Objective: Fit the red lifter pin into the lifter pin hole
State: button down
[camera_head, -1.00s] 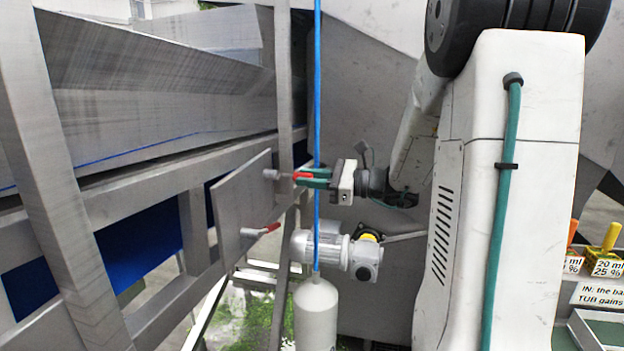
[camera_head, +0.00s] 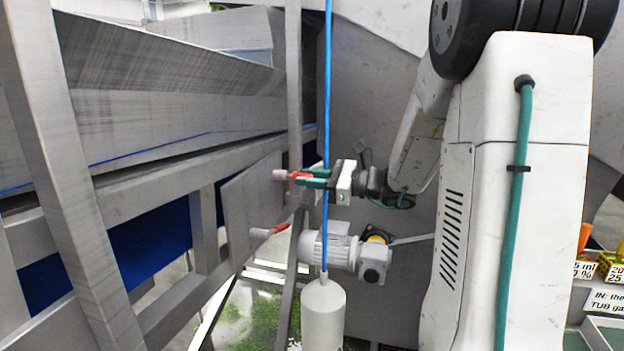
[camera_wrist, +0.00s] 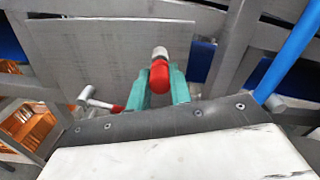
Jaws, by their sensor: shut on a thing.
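The red lifter pin (camera_head: 299,175) is between the green fingers of my gripper (camera_head: 305,179), which is shut on it. In the wrist view the pin's rounded red end (camera_wrist: 160,78) shows between the two fingers. A pale grey knob (camera_head: 280,175) on the metal plate (camera_head: 250,205) lies in line with the pin's far end, and the red part appears close to it. The knob also shows just beyond the pin in the wrist view (camera_wrist: 160,52). The hole itself is hidden, and I cannot tell how far the pin is in it.
A second red-ended grey fitting (camera_head: 268,231) sticks out lower on the plate. A blue hose (camera_head: 327,110) hangs down in front of my wrist in the head view. A motor (camera_head: 345,252) lies below my gripper. Steel frame bars (camera_head: 295,80) stand close by.

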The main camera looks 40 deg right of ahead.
jog(key=shift+w+a, duration=0.4)
jog(key=shift+w, duration=0.1)
jog(key=c, duration=1.2)
grip_release()
jog(key=v, duration=0.7)
jog(key=shift+s+d, duration=0.2)
jog(key=shift+s, duration=0.15)
